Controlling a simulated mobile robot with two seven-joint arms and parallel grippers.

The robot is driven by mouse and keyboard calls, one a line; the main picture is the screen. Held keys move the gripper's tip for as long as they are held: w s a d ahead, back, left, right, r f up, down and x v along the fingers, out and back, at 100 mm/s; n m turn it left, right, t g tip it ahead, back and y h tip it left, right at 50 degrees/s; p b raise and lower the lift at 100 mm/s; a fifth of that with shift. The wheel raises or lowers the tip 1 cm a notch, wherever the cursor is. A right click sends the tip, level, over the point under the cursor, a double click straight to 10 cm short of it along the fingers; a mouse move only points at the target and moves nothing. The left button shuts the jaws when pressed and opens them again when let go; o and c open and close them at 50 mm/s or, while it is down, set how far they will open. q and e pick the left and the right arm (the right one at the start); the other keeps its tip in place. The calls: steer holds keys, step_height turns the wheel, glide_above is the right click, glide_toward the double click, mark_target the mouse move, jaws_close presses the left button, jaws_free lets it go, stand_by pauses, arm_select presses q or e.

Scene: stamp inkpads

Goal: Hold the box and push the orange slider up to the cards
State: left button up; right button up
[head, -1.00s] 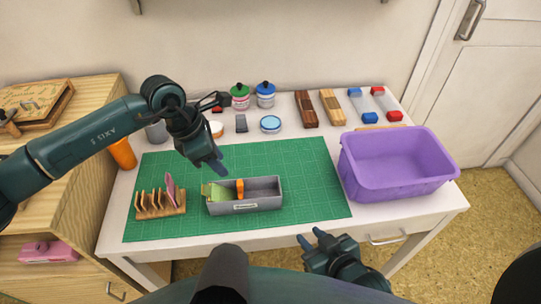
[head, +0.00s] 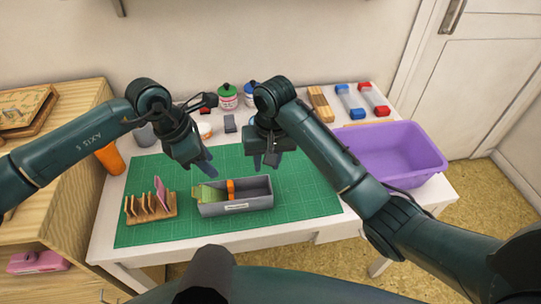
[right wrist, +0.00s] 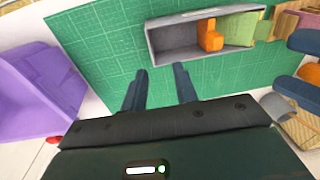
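The grey box (head: 262,191) with a label on its front sits on the green mat. Green cards (head: 207,192) lean in its left part. The orange slider (head: 231,188) stands just right of them; I cannot tell if they touch. Its right part is empty. The right wrist view shows the box (right wrist: 165,43), slider (right wrist: 210,37) and cards (right wrist: 241,30). My left gripper (head: 205,167) is just behind and above the box's left end, its fingers apart in the right wrist view (right wrist: 303,66). My right gripper (head: 266,161) is open and empty, above the mat behind the box's right end.
A wooden rack (head: 152,214) with a pink card stands left of the box. A purple bin (head: 395,155) stands at the right. Jars (head: 228,97), a grey block (head: 229,124) and stamps (head: 349,102) line the back. The mat (head: 307,195) is clear right of the box.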

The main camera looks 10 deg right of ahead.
mark_target(229, 183)
steer(key=shift+g+h, duration=0.3)
steer(key=shift+h, duration=0.1)
steer(key=f, duration=1.1)
steer(key=shift+s+d+f, duration=0.1)
steer(key=shift+d+f, duration=0.3)
steer(key=shift+c, duration=0.2)
jaws_close()
arm_select(q)
steer(key=shift+o, duration=0.6)
steer(key=d+f, duration=0.1)
steer(key=f, duration=0.2)
steer(key=d+f+m, duration=0.1)
steer(key=f, duration=0.2)
steer(key=d+f+m, duration=0.1)
steer(key=f, duration=0.2)
steer(key=shift+w+d, duration=0.25)
steer(key=shift+w, duration=0.05)
